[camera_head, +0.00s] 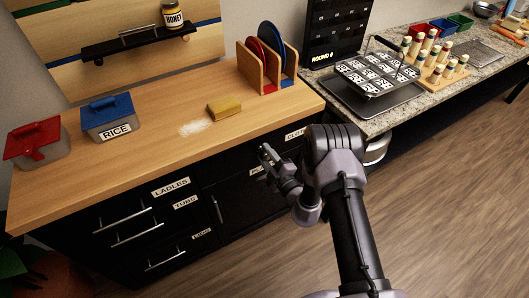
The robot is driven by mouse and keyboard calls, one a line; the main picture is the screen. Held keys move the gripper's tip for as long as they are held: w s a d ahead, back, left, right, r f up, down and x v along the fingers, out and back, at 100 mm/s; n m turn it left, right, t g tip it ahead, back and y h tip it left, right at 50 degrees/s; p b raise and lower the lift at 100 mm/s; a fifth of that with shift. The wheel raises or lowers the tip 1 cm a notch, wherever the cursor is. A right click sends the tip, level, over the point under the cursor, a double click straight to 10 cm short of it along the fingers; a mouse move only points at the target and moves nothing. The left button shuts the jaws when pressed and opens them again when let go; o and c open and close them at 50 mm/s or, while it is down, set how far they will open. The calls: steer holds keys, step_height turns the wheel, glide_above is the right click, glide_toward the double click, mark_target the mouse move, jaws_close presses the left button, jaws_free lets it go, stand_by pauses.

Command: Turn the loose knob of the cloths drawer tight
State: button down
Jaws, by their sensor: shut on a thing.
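The cloths drawer is in the black cabinet front under the wooden counter. Its label (294,134) is partly covered by my arm, so only its first letters show. My gripper (266,154) is at the cabinet front, to the left of and below that label. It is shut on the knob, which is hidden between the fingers. I cannot tell how far the knob is turned.
The wooden counter (150,160) holds a red-lidded box (36,143), a rice box (108,117), a yellow sponge (224,107) beside white powder, and a plate rack (266,65). Drawer handles (137,232) stick out at left. Wooden floor (455,190) is open at right.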

steer(key=shift+m, duration=0.7)
steer(key=c, duration=0.9)
jaws_free()
